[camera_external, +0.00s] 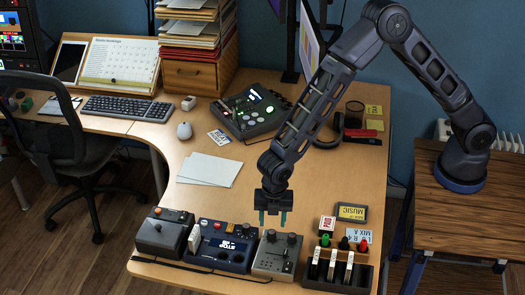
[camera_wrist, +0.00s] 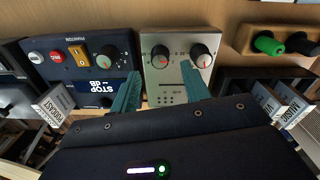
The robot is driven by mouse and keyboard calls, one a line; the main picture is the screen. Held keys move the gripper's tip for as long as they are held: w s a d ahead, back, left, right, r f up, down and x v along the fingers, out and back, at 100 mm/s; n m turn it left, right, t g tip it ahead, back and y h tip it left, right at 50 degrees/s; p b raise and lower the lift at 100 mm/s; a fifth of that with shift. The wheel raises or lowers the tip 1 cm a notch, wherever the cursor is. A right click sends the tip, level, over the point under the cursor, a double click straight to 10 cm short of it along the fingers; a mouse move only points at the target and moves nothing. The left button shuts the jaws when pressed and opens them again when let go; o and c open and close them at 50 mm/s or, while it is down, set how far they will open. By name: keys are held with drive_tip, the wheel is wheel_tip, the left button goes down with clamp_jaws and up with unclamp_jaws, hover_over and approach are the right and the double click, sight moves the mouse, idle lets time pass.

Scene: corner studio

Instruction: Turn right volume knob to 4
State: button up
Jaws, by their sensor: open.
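A light grey panel (camera_external: 277,262) with two dark knobs stands at the front of the desk; its face also shows in the wrist view (camera_wrist: 172,80). The right volume knob (camera_external: 292,238) is dark with a red mark on its face, and it shows clearly in the wrist view (camera_wrist: 203,55). The left knob (camera_wrist: 160,56) sits beside it. The scale numbers are too small to read. My gripper (camera_external: 273,219) points down above the panel, with its teal fingers apart and nothing between them. In the wrist view the fingers (camera_wrist: 160,72) appear in front of the panel.
A blue box (camera_external: 224,246) with buttons and a display stands left of the panel, and a dark box (camera_external: 163,232) beyond it. A black rack (camera_external: 337,272) with white cards and coloured knobs behind it stands to the right. White sheets (camera_external: 209,169) lie behind.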

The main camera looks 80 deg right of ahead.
sight(272, 234)
drive_tip(key=shift+f, duration=2.6)
drive_tip(key=shift+w, duration=0.1)
drive_tip(key=c, duration=1)
